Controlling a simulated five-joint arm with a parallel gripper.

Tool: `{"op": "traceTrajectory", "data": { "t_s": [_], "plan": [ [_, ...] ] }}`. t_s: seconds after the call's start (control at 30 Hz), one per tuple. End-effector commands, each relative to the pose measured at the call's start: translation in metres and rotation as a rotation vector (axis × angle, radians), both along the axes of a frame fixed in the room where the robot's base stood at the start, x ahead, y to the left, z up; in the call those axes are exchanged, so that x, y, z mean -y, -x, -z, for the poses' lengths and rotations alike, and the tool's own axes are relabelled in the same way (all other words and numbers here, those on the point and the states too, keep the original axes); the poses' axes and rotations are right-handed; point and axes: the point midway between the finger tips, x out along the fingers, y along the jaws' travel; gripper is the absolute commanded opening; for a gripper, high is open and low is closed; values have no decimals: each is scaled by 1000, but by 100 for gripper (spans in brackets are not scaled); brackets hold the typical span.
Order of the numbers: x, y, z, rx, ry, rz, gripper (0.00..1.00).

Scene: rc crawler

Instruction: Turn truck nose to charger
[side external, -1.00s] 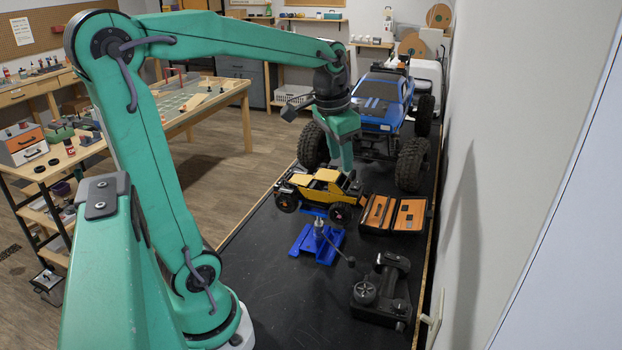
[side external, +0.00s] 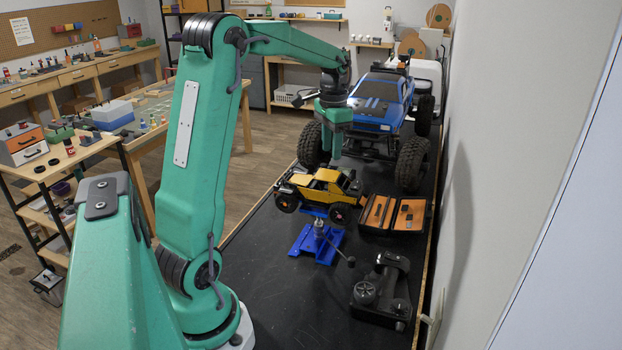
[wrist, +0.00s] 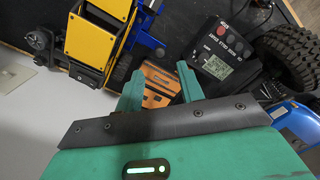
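The yellow truck (side external: 319,185) sits raised on a blue stand (side external: 317,243) on the black bench top. In the wrist view, the truck's yellow panels (wrist: 93,38) are at the upper left. The charger (wrist: 224,48), a black box with a lit display, is right of centre in the wrist view; I cannot make it out in the side view. My gripper (side external: 336,160) hangs pointing down just behind the truck. In the wrist view, my gripper's two fingers (wrist: 160,86) are apart with nothing held between them. I cannot tell whether a finger touches the truck.
An open black case with orange inserts (side external: 394,214) lies right of the truck. A black hand controller (side external: 382,290) lies in front of it. A large blue truck (side external: 380,105) with big tyres stands behind. A wall closes the right side. The bench's front left is clear.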

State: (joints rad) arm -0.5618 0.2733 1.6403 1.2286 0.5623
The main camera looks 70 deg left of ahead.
Motion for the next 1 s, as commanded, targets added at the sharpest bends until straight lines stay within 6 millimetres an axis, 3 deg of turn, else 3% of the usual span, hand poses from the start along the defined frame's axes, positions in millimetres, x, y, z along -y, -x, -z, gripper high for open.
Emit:
{"op": "traceTrajectory", "data": {
  "t_s": [0.27,0.7,1.0],
  "plan": [
    [1,0,16,-2,1,0,38],
    [1,0,66,-2,1,-1,38],
    [1,0,78,0,0,-1,38]
  ]
}}
